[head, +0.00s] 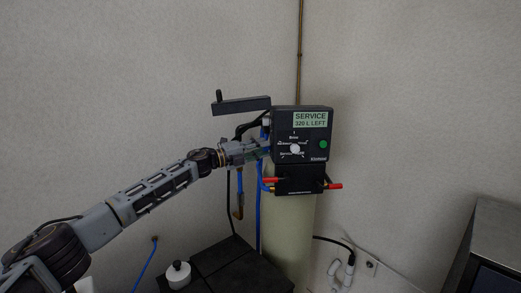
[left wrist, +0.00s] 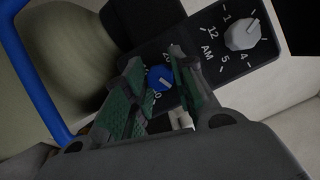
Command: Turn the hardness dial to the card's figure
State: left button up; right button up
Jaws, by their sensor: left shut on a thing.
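The hardness dial, a small blue knob (left wrist: 159,78) with a pale pointer line, sits on a black panel with white figures around it. Parts of a 20 and a 10 show; the fingers hide the rest of the scale. My left gripper (left wrist: 156,60) has its green-padded fingers on either side of this knob and is shut on it. In the head view my left gripper (head: 262,149) is at the left side of the black control head (head: 286,126), where the blue knob is hidden. I see no card that I can make out. My right gripper is not in view.
A grey clock knob (left wrist: 243,34) is on the same panel. The front has a SERVICE 320 L LEFT display (head: 310,119), a white knob (head: 295,149) and a green button (head: 323,144).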

pick_arm(q)
jog(key=shift+f, duration=0.1)
jog(key=o, duration=1)
jog(key=shift+a, duration=0.15)
jog(key=shift+v, duration=5.9)
jog(key=shift+o, duration=0.2)
